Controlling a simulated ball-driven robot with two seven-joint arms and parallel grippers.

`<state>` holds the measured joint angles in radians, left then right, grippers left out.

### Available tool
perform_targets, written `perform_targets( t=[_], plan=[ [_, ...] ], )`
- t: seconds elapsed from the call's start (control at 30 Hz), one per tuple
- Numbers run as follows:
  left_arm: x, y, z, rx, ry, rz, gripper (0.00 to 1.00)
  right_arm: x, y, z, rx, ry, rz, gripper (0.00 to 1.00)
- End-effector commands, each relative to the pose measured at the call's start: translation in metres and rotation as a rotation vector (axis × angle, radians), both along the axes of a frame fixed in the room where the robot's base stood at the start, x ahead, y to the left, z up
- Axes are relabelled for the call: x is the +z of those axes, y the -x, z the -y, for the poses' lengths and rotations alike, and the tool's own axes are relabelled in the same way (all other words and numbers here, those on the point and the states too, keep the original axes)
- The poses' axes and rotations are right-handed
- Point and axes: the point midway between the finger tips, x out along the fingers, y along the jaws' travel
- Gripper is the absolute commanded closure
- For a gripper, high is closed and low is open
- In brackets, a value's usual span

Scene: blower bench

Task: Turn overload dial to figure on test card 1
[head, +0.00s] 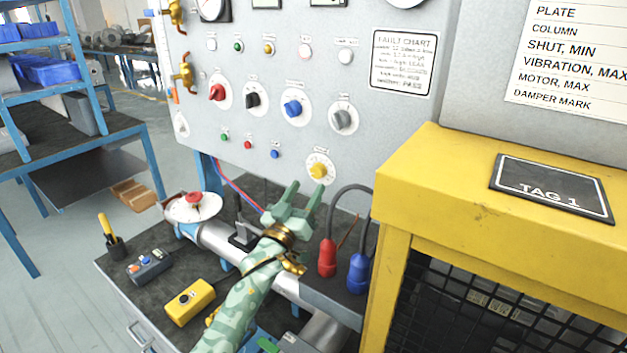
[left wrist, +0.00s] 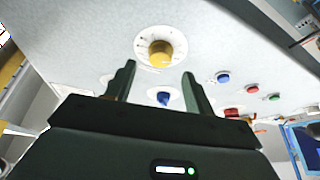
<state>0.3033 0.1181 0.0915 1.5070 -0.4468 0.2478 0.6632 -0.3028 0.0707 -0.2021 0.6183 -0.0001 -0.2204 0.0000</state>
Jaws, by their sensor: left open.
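A yellow dial (head: 319,170) on a white round scale sits low on the grey panel; its label is too small to read. It also shows in the left wrist view (left wrist: 159,52), ahead of the fingertips. My left gripper (head: 296,188) is open just below and left of the dial, with nothing between its fingers. In the left wrist view, the open fingers (left wrist: 158,72) point toward the dial and stand apart from it. No test card can be made out. My right gripper is not in view.
Red, black, blue (head: 292,108) and grey knobs sit above on the panel. Red (head: 327,258) and blue (head: 358,273) plugs stand right of my gripper. A yellow box (head: 189,302) lies on the bench.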

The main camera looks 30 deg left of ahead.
Motion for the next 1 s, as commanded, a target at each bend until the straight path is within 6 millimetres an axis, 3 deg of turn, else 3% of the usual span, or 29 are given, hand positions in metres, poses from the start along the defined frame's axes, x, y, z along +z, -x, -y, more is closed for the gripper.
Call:
perform_targets(
  t=[0.1, 0.23, 0.6, 0.77, 1.0],
  plan=[
    [0.008, -0.021, 0.000, 0.000, -0.001, 0.001, 0.47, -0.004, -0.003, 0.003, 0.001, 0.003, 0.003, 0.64],
    [0.014, -0.035, 0.001, -0.001, 0.001, 0.000, 0.47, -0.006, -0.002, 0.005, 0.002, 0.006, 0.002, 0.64],
    [0.017, -0.042, 0.000, -0.001, 0.000, -0.001, 0.47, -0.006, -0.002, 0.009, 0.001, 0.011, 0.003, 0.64],
    [0.017, -0.042, 0.000, -0.001, 0.000, -0.001, 0.89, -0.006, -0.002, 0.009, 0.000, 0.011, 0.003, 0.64],
    [0.016, -0.041, 0.000, 0.000, -0.008, 0.001, 0.91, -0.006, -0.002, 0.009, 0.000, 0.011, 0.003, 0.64]
  ],
)
